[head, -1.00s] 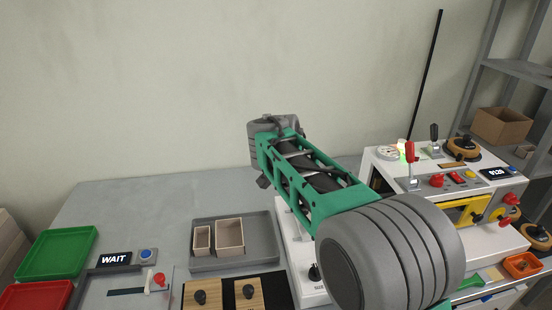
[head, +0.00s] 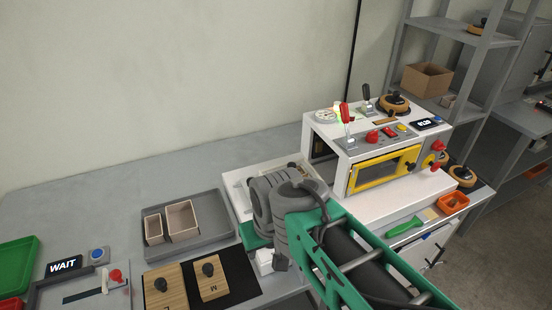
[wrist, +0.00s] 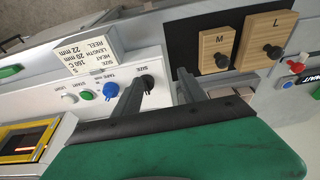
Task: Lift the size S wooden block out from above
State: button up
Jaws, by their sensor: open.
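I cannot make out a size S wooden block in either view; my arm covers part of the white unit (head: 237,198) in the head view. My gripper (wrist: 162,76) is open and empty in the wrist view, its two dark fingers apart over the white panel with the SIZE knob (wrist: 149,80). In the head view block M (head: 213,285) and block L (head: 165,292) lie left of my arm.
A white card (wrist: 88,56) with the S settings stands by the panel. A grey tray (head: 215,235) holds two open boxes (head: 182,220). A white machine with a yellow-framed window (head: 385,170) stands right of my arm. Free table lies at the back left.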

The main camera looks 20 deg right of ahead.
aim_at(291, 164)
jog(key=k, duration=1)
jog(key=z, duration=1.15)
jog(key=i, duration=1.05)
jog(key=u, duration=3.25)
